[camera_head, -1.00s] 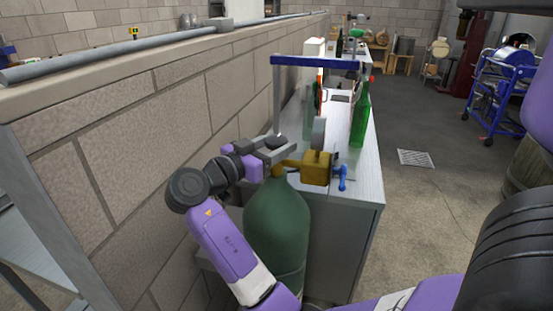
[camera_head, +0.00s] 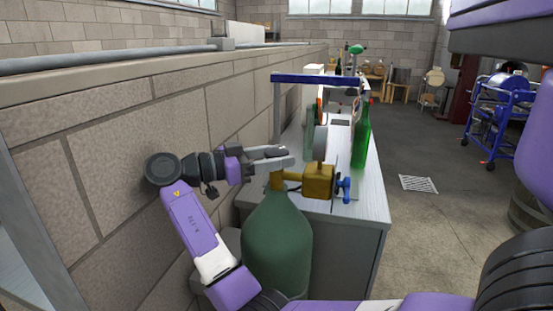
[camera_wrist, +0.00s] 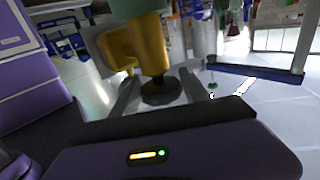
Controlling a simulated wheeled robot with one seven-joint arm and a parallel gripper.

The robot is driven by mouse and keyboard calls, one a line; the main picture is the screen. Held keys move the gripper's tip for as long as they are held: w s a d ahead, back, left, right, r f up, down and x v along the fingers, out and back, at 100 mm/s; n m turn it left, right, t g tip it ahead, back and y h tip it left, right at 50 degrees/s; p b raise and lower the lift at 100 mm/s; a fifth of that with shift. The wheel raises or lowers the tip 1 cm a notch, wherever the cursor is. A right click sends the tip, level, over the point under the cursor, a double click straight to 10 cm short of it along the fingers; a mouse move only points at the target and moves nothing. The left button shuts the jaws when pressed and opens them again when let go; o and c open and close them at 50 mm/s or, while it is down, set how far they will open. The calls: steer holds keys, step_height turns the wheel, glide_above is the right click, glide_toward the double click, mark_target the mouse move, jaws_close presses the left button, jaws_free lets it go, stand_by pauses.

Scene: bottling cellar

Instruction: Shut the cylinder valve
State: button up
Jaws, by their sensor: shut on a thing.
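The green gas cylinder (camera_head: 277,245) stands upright in front of a grey bench. A brass valve (camera_head: 277,182) sits on its neck, with a brass block (camera_head: 318,181) and a blue handle (camera_head: 344,188) to its right. My gripper (camera_head: 284,160) reaches in from the left at the top of the valve. In the wrist view, the dark round valve knob (camera_wrist: 162,92) lies between my fingers (camera_wrist: 160,88), at the end of the brass stem (camera_wrist: 150,48). My gripper is shut on this knob.
A block wall (camera_head: 130,130) runs close along the left of my arm. The bench (camera_head: 345,212) holds a green bottle (camera_head: 360,138) and a blue-topped frame (camera_head: 315,79). A blue cart (camera_head: 500,120) stands at the right; floor right of the bench is mostly clear.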

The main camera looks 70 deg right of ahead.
mark_target(277, 150)
steer(key=o, duration=1.3)
steer(key=shift+o, duration=0.2)
step_height(277, 150, up, 20)
steer(key=shift+p, duration=0.3)
